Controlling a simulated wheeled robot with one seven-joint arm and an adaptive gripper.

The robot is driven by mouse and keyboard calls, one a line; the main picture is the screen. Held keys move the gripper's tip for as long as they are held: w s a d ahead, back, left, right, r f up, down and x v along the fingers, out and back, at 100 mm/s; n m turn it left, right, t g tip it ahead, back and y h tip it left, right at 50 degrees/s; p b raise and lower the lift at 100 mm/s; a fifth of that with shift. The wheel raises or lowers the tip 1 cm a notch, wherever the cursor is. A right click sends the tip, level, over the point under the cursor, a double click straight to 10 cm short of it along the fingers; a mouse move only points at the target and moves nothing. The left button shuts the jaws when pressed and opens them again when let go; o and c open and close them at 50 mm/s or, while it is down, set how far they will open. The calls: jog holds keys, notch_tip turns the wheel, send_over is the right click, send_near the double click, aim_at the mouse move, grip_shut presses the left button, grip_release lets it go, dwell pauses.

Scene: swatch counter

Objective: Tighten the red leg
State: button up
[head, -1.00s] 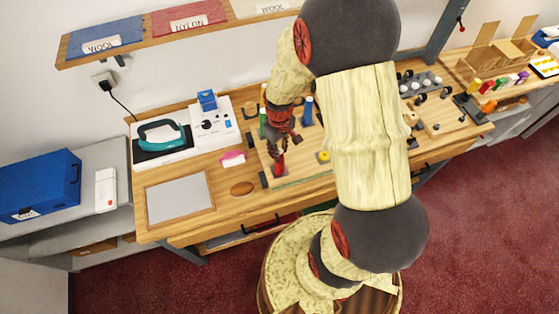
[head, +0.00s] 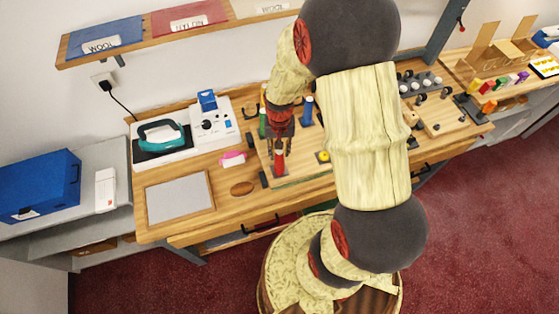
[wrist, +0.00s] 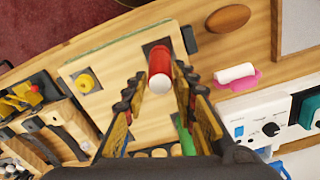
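The red leg (head: 279,163) stands upright on the wooden board (head: 300,173) on the counter. In the wrist view the red leg (wrist: 160,65) rises from a dark square pad, with its pale round end towards me. My gripper (wrist: 160,76) has one finger on each side of the leg's upper end. Narrow gaps seem to show between fingers and leg, so it looks open around it. In the head view my gripper (head: 280,138) is directly above the leg, and its fingers are seen too narrowly to judge.
A blue leg (head: 307,111) and a green leg (head: 262,122) stand close behind my gripper. A yellow piece (wrist: 86,82) sits on the board. A brown oval (wrist: 228,18) and a pink-and-white item (wrist: 237,75) lie beside the board. A teal iron (head: 162,135) stands farther left.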

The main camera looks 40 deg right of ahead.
jog(key=shift+o, duration=0.3)
jog(key=n, duration=0.7)
jog(key=shift+n, duration=0.3)
jog(key=n, duration=0.3)
jog(key=shift+n, duration=0.3)
jog(key=n, duration=0.3)
jog(key=shift+n, duration=0.3)
jog(key=shift+c, duration=1.4)
jog(key=c, duration=0.5)
jog(key=shift+m, duration=2.5)
grip_shut()
